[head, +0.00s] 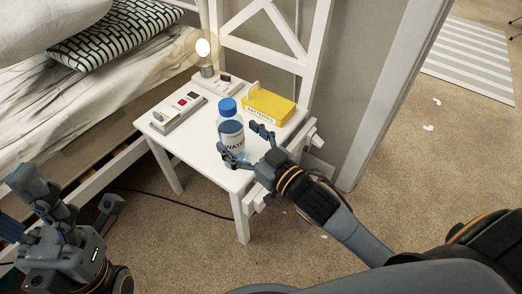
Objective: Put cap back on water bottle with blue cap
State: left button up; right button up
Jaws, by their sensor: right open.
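The clear water bottle (231,146) stands upright on the white chair seat, with "WATER" lettering on its label. The blue cap (227,106) shows at the bottle's top; I cannot tell whether it is seated or loose. My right gripper (244,140) is open at the bottle's right front side. One finger is in front of the bottle's lower part and the other is to its right; I cannot tell whether they touch it. My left gripper (68,187) is open and empty at the lower left, low beside the bed and away from the chair.
The white chair (205,168) also holds a yellow box (268,106), a grey device with buttons (180,111) and a lit lamp (204,50). The bed (70,100) is on the left. A dark cable (165,199) runs over the carpet. Open carpet lies at the right.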

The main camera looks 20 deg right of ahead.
jog(key=p+v, duration=0.1)
jog(key=v, duration=0.7)
jog(key=shift+s, duration=0.3)
jog(key=shift+d, duration=0.15)
